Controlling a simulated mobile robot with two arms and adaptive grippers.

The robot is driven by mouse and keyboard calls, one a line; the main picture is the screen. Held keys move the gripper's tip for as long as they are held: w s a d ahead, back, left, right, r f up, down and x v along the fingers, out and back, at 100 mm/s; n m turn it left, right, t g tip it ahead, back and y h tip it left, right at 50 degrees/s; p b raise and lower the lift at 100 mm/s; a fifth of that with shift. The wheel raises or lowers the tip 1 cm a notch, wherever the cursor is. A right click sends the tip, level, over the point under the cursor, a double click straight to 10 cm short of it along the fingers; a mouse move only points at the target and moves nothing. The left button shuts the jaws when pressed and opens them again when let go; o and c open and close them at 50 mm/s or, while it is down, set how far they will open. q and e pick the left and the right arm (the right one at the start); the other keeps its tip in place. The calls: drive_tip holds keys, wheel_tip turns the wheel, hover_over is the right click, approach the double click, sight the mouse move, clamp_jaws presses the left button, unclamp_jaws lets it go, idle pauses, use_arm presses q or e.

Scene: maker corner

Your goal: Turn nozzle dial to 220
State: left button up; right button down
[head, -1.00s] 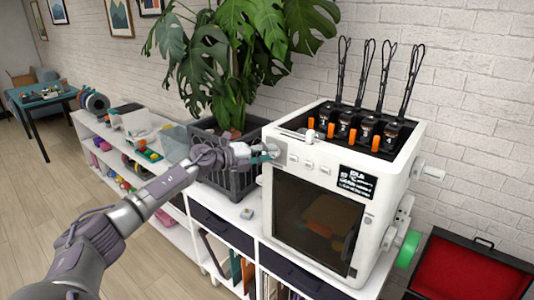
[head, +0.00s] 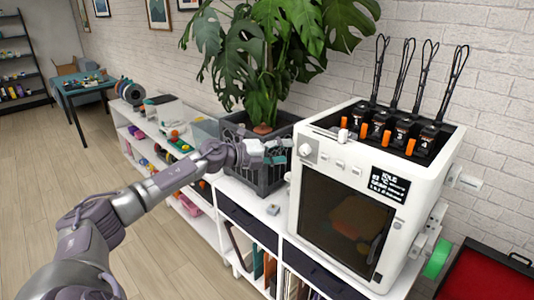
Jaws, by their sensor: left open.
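The white 3D printer (head: 295,222) stands on the white shelf unit at the right. Its round white nozzle dial (head: 307,150) is at the upper left of the front face. A small dark display (head: 389,183) is at the upper right of that face; its top line seems to read IDLE, the rest is too small. My left gripper (head: 277,152) is open and empty, just left of the dial and apart from it, in front of the plant pot. The dial's markings cannot be read. My right gripper is not in view.
A large leafy plant in a dark pot (head: 266,177) stands behind my left gripper. A small grey object (head: 272,209) lies on the shelf top left of the printer. An open red-lined case (head: 487,278) is at the lower right. Floor at the left is clear.

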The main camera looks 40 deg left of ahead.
use_arm(q)
drive_tip(key=v, duration=0.6)
drive_tip(key=shift+s, duration=0.3)
drive_tip(key=shift+a, duration=0.1)
